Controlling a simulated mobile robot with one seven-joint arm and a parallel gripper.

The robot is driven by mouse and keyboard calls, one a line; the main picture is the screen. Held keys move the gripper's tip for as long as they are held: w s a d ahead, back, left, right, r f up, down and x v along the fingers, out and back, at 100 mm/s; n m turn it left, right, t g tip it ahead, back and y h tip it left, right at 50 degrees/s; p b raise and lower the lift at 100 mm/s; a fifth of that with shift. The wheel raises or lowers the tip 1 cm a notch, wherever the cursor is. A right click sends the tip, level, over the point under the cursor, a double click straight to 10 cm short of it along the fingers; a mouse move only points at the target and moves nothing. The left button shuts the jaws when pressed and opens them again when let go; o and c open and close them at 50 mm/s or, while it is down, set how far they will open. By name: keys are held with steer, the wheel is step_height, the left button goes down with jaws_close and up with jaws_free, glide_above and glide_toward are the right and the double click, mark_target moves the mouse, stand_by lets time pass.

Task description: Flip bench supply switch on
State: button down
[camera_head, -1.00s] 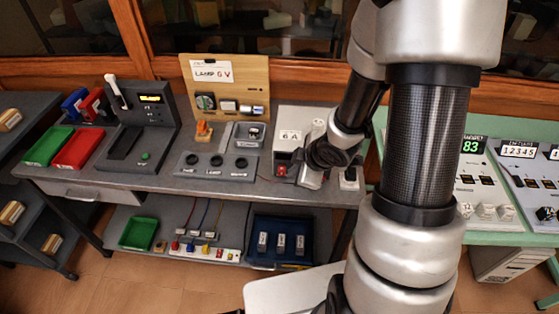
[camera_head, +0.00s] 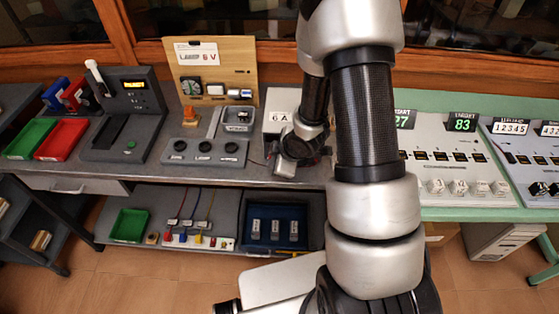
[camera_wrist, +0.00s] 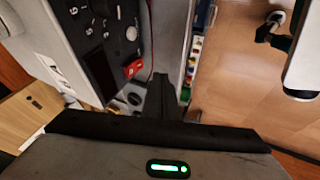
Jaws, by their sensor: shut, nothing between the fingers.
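The bench supply (camera_head: 281,101) is a pale box with a "6 A" label on the grey bench, partly hidden by my arm in the head view. My gripper (camera_head: 287,158) is in front of it, and its fingertips are hard to make out there. In the wrist view the supply's grey front shows a dark display, knobs and a red switch (camera_wrist: 133,68). My shut, empty black fingers (camera_wrist: 161,92) are close beside the switch, to its right in that picture. Contact and the switch's position cannot be told. The head view does not show the switch.
A console with round buttons (camera_head: 205,152) and a wooden lamp board (camera_head: 215,68) stand left of the supply. A green table (camera_head: 470,208) with counters is at the right. A lower shelf holds a green tray (camera_head: 130,224) and a blue bin (camera_head: 275,211). Floor is open in front.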

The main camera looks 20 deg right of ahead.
steer(key=shift+w+d+f+p, duration=0.2)
steer(key=shift+w, duration=0.45)
steer(key=shift+w+d+f+p, duration=0.15)
steer(key=shift+w+d+p, duration=0.05)
steer(key=shift+w, duration=0.4)
steer(key=shift+w+d+f, duration=0.2)
steer(key=shift+w+f, duration=0.1)
steer(key=shift+w, duration=0.2)
steer(key=shift+w+f, duration=0.15)
steer(key=shift+w, duration=0.05)
steer(key=shift+r+p, duration=0.6)
steer(key=shift+r, duration=0.25)
